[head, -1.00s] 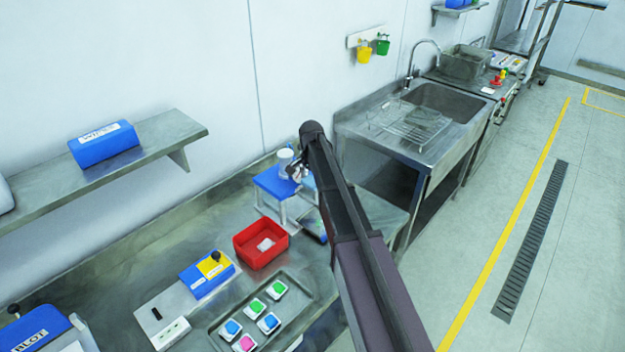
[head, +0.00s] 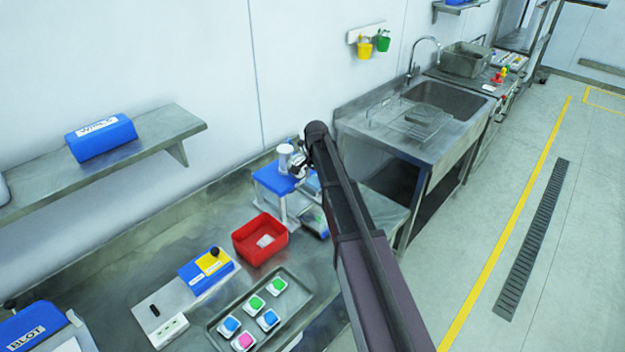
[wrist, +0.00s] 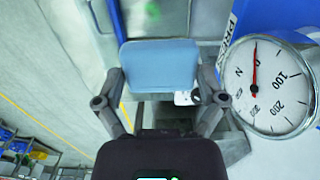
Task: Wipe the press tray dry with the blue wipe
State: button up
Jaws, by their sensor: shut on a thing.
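My gripper (wrist: 160,76) is shut on the light blue wipe (wrist: 158,60), a flat, upright pad between the two fingers in the wrist view. In the head view, my gripper (head: 300,164) is beside the blue-topped press (head: 275,181), partly hidden by my arm. The press's blue body and round dial (wrist: 270,85) are close on the right in the wrist view. I cannot tell whether the wipe touches the tray or whether the tray is wet.
A red bin (head: 260,241) with a white item stands in front of the press. A metal tray (head: 296,308) holds several colored pots. A blue wipes box (head: 101,139) is on the wall shelf. The sink (head: 440,101) is beyond the bench's end.

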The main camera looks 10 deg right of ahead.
aim_at(317, 212)
jog(key=shift+s+d+f, duration=0.15)
jog(key=shift+d+f, duration=0.3)
jog(key=shift+f, duration=0.1)
jog(key=shift+f+b, duration=0.1)
jog(key=shift+b, duration=0.25)
jog(key=shift+w+a+f+b, duration=0.2)
jog(key=shift+w+f+b, duration=0.05)
jog(key=shift+f+b, duration=2.05)
jog(key=shift+w+a+f+b, duration=0.2)
jog(key=shift+w+f+b, duration=0.1)
jog(key=shift+f+b, duration=1.95)
jog(key=shift+w+a+f+b, duration=0.2)
jog(key=shift+w+f+b, duration=0.05)
jog(key=shift+f+b, duration=2.05)
jog(key=shift+f+b, duration=0.6)
jog(key=shift+b, duration=0.05)
jog(key=shift+d, duration=0.1)
jog(key=shift+w+d, duration=0.65)
jog(key=shift+d, duration=0.1)
jog(key=shift+s+a, duration=0.1)
